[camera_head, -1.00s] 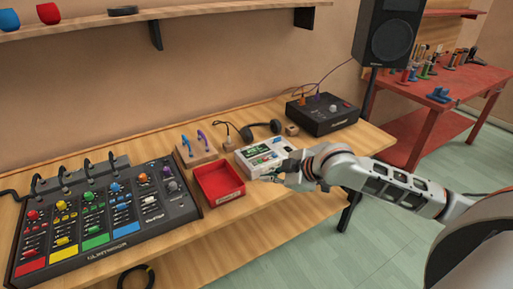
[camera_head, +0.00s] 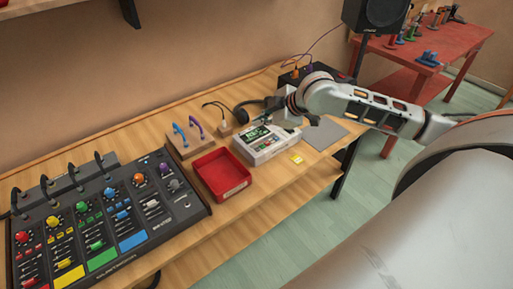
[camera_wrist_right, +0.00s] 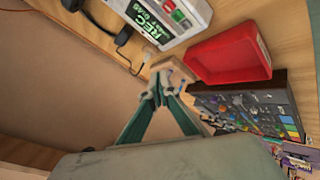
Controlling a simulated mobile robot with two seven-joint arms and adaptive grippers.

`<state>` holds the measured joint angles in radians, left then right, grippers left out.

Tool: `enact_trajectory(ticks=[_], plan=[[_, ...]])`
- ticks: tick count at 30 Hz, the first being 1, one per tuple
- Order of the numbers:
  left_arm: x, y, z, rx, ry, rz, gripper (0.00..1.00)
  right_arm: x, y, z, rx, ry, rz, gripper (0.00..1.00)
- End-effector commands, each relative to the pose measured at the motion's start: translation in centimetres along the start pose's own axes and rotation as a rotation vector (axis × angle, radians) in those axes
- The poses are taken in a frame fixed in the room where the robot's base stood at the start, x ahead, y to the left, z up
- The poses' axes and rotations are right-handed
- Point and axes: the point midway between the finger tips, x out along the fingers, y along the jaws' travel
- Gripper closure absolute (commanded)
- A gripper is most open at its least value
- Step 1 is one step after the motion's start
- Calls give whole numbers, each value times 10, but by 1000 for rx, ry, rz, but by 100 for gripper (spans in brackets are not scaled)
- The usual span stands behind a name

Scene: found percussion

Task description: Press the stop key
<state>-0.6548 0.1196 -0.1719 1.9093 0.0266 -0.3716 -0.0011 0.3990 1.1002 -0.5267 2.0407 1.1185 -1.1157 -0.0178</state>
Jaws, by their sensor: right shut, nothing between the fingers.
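The white recorder (camera_head: 268,151) lies on the wooden bench, with a lit green screen on top. In the right wrist view the recorder (camera_wrist_right: 192,29) is cut by the top edge. Its screen (camera_wrist_right: 145,17) reads REC, and a row of keys beside it includes a green key (camera_wrist_right: 178,15) and a red key (camera_wrist_right: 186,23). I cannot read which key is stop. My right gripper (camera_head: 272,117) is above the recorder's back right part, partly hidden by its own wrist. Its fingers (camera_wrist_right: 160,84) are shut and empty, apart from the keys. My left gripper is not in view.
A red tray (camera_head: 222,189) stands left of the recorder. A wooden block with blue and purple forks (camera_head: 189,139) and headphones (camera_head: 242,113) are behind. A mixer (camera_head: 105,223) fills the left.

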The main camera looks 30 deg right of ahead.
Motion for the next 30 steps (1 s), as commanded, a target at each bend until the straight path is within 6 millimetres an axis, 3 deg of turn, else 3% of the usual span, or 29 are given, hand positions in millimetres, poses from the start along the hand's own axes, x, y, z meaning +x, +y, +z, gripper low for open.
enact_trajectory(ticks=[21,30], plan=[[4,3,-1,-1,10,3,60,54,-39,39,0,0,0,100],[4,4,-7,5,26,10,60,61,-45,44,0,0,0,100]])
